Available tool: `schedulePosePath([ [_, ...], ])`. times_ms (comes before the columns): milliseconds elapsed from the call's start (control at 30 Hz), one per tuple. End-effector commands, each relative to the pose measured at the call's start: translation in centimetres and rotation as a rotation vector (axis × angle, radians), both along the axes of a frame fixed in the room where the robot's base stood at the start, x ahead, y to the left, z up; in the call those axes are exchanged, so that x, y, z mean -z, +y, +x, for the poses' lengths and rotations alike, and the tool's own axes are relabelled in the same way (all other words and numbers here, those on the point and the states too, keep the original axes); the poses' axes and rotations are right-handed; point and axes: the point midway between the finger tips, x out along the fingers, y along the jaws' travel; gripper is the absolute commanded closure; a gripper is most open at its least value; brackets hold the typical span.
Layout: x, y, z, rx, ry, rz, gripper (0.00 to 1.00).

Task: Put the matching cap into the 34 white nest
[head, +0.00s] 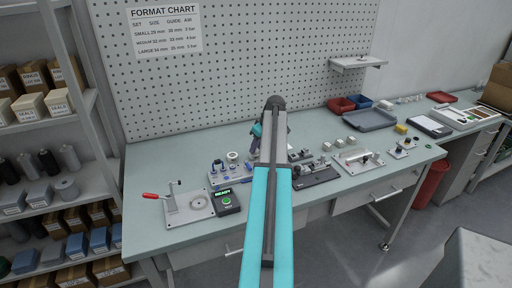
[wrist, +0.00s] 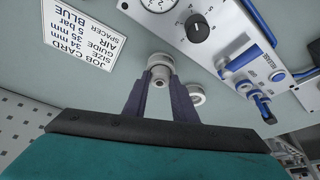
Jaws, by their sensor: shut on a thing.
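My gripper (wrist: 161,82) is shut on a small pale round piece, seemingly a cap (wrist: 159,60), held between the dark fingertips in the wrist view. A second white round piece (wrist: 196,95) sits to the right of the fingers, apart from them. In the head view my gripper (head: 257,148) is over the back of the bench, largely hidden by my arm, and the held piece cannot be made out. A white ring-shaped piece (head: 232,156) shows left of it. I cannot tell which place is the 34 white nest.
A grey panel (wrist: 222,22) with a gauge, black knob and blue tubing is close on the right in the wrist view. A job card (wrist: 78,38) lies left. In the head view, a red-handled clamp plate (head: 188,211) and READY box (head: 227,202) stand front left.

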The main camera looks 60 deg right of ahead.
Motion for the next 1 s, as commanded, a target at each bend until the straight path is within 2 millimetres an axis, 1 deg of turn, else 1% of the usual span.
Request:
schedulePosePath([
  [800, 0.68, 0.01, -0.05, 0.000, 0.001, 0.001, 0.84],
  [833, 0.69, 0.01, -0.05, 0.000, 0.001, 0.001, 0.70],
  [900, 0.70, 0.01, -0.05, 0.000, 0.002, 0.001, 0.59],
  [933, 0.72, 0.01, -0.06, 0.000, 0.002, 0.001, 0.54],
  [1000, 0.72, 0.01, -0.05, 0.000, 0.002, 0.001, 0.54],
])
